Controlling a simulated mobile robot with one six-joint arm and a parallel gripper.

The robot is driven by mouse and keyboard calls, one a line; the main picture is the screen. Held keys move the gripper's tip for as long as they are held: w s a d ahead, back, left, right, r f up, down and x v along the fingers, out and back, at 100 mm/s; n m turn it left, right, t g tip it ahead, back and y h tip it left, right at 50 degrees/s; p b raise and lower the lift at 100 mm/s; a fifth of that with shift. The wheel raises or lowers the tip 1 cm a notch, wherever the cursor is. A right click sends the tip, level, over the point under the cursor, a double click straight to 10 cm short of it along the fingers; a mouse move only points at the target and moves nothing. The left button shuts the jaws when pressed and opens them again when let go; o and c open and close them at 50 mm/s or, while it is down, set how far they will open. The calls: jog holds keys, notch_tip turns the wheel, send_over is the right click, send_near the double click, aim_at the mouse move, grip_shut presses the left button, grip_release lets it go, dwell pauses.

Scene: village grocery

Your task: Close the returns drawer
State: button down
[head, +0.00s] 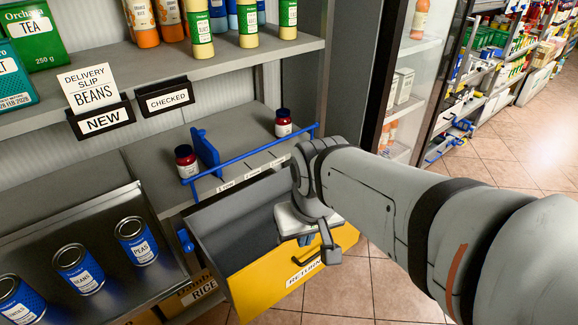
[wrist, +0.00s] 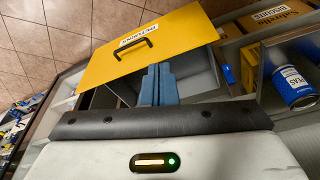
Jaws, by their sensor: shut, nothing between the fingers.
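The returns drawer has a yellow front (head: 270,285) with a black handle (head: 306,259) and a white RETURNS label. It stands pulled out below the shelf, and its grey inside (head: 232,232) looks empty where I see it. The yellow front also fills the upper middle of the wrist view (wrist: 185,38), with its handle (wrist: 134,47). My gripper (head: 306,240) is over the open drawer, near the inner side of its front. Its blue fingers (wrist: 157,70) are shut and empty. I cannot tell whether they touch the front.
A shelf with a blue rail (head: 255,155) and two dark red jars (head: 186,161) lies above the drawer. Blue cans (head: 136,241) stand in a sloped bin at left. A glass-doored cabinet (head: 400,90) is behind my arm. Tiled floor (head: 385,295) is free in front.

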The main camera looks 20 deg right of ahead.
jog(key=w+d+f+m+y+b, duration=0.2)
jog(key=w+f+m+b, duration=0.1)
jog(key=f+b, duration=0.3)
jog(key=w+d+f+m+y+b, duration=0.2)
jog(key=w+d+f+m+b, duration=0.15)
jog(key=f, duration=0.45)
jog(key=w+d+f+m+t+b, duration=0.3)
jog(key=d+f+m+t+b, duration=0.55)
jog(key=d, duration=0.75)
jog(key=w+a+f, duration=0.1)
jog(key=w+f, duration=0.1)
jog(key=w, duration=0.1)
jog(key=w+a+f+g, duration=0.1)
jog(key=w+f, duration=0.2)
jog(key=w+a+f+n+g, duration=0.1)
jog(key=w+a+f, duration=0.1)
jog(key=w+f, duration=0.1)
jog(key=shift+w+h, duration=0.3)
jog(key=shift+w, duration=0.2)
jog(key=shift+w+a, duration=0.15)
jog(key=shift+w, duration=0.3)
